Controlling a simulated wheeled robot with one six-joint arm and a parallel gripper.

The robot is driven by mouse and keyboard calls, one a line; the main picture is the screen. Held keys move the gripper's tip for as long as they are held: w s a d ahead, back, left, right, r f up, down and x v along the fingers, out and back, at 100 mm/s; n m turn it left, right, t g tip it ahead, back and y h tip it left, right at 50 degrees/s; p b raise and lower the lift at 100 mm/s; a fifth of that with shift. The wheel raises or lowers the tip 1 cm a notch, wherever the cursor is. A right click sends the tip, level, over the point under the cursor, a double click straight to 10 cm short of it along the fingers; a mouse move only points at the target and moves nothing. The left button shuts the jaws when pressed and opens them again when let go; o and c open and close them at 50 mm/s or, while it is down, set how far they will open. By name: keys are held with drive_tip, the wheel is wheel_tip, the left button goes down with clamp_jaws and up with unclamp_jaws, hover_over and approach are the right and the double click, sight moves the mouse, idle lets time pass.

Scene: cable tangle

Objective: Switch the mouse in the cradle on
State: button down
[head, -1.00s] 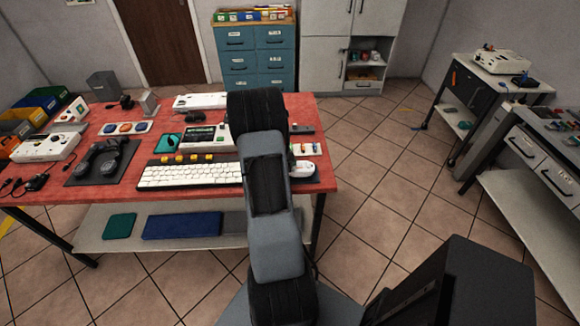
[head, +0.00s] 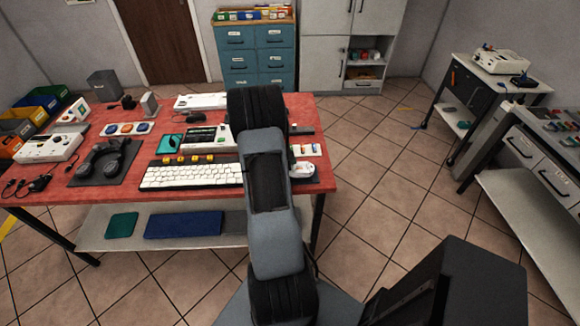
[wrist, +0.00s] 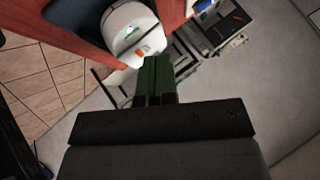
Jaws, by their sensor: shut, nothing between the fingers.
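A white mouse (head: 302,169) sits near the right front corner of the red table, partly behind my arm in the head view. In the wrist view a white rounded body (wrist: 120,20), which looks like this mouse, shows a small green light and an orange mark. My gripper (wrist: 157,62) is shut and empty, with its green fingertips beside the lower edge of that white body, close to the orange mark. I cannot tell whether they touch. The cradle is not clearly seen. My arm hides the gripper in the head view.
Tiled floor is free to the table's right.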

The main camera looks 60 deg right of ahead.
drive_tip(key=shift+r, duration=0.15)
wheel_tip(320, 180, up, 6)
drive_tip(key=p, duration=0.6)
idle(0.5)
